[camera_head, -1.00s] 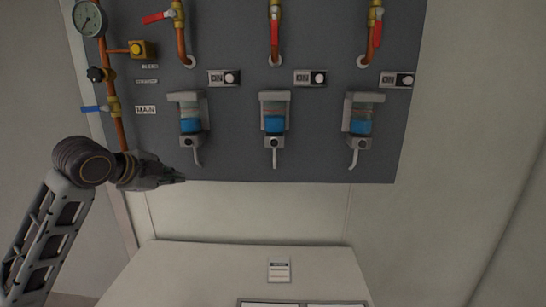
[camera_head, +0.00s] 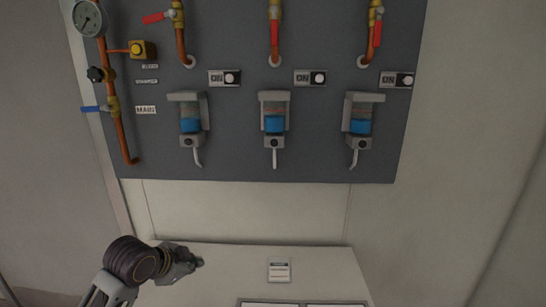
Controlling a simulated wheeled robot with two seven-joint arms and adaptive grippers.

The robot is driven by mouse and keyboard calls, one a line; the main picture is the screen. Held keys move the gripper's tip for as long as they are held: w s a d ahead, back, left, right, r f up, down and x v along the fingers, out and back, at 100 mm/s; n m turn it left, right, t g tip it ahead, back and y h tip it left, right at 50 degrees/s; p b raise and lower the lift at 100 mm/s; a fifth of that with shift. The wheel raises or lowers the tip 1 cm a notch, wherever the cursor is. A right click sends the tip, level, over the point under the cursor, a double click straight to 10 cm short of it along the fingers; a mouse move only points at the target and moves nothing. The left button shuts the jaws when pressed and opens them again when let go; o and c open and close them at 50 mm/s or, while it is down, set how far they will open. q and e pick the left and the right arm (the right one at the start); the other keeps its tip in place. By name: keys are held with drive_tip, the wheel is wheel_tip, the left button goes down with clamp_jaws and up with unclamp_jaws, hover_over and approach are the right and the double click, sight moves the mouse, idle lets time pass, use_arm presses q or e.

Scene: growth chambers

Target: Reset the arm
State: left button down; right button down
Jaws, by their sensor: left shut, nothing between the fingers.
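My left arm comes in at the lower left. My left gripper (camera_head: 198,262) is shut and empty. It shows in front of the left part of the white surface (camera_head: 225,258), below the grey panel (camera_head: 240,167) and apart from it. My right gripper is not in view.
The panel carries several valves, among them a red-handled valve (camera_head: 275,30) at top middle and a blue-handled valve (camera_head: 95,108) at left. A pressure gauge (camera_head: 88,18) sits at top left. Dispensers with blue liquid (camera_head: 274,124) hang in a row. The wall (camera_head: 450,190) at right is bare.

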use_arm(q)
drive_tip(key=s+f+n+g+y, duration=0.3)
drive_tip(key=s+f+n, duration=0.7)
drive_tip(key=s+f, duration=1.1)
drive_tip(key=s+f+g, duration=0.1)
drive_tip(key=s+f, duration=0.1)
drive_tip(key=f, duration=1.4)
drive_tip(key=s+f+g, duration=0.2)
drive_tip(key=f, duration=1.4)
drive_tip(key=s+a+f, duration=0.2)
drive_tip(key=s+f, duration=0.7)
drive_tip(key=s, duration=0.2)
drive_tip(key=s+a+f+g, duration=0.1)
drive_tip(key=s+a+f, duration=0.1)
drive_tip(key=s+f, duration=0.8)
drive_tip(key=shift+s+m+h, duration=0.3)
drive_tip(key=shift+s, duration=0.35)
drive_tip(key=shift+w+a, duration=0.15)
